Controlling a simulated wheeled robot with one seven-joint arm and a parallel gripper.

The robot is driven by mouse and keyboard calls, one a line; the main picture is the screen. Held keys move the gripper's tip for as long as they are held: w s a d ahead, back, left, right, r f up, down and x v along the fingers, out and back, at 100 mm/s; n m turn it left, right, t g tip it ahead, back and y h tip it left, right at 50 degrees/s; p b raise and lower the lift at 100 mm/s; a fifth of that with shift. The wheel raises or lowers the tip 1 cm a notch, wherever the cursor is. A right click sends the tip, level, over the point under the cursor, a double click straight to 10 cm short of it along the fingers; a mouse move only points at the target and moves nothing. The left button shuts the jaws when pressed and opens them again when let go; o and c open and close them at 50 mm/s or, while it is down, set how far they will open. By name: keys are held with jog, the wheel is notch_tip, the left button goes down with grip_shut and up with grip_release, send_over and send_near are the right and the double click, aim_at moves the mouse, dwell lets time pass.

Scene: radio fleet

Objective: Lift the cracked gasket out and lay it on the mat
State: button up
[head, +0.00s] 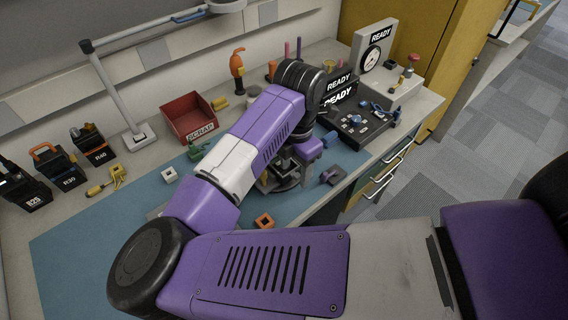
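The blue-green mat (90,240) covers much of the bench top. My gripper (284,180) points down over the mat's right part, at a dark round fixture or part (287,185). My purple and white arm covers most of this spot from above. I cannot tell whether the gripper's fingers are open or shut, or whether they touch anything. I cannot make out a cracked gasket; it may be hidden behind my arm.
A red bin marked SCRAP (190,117) stands at the back. A black panel unit (358,128) and a gauge stand (375,60) are at the right. The mat's left part is clear.

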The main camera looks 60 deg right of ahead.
grip_shut()
jog(key=shift+r, duration=0.15)
jog(key=shift+r+b, duration=0.1)
jog(key=shift+b, duration=0.35)
jog(key=s+a+p, duration=0.2)
jog(key=s, duration=0.6)
jog(key=s+a+p, duration=0.2)
jog(key=s+a, duration=0.1)
jog(key=s, duration=0.6)
jog(key=shift+s, duration=0.15)
jog(key=shift+r, duration=0.1)
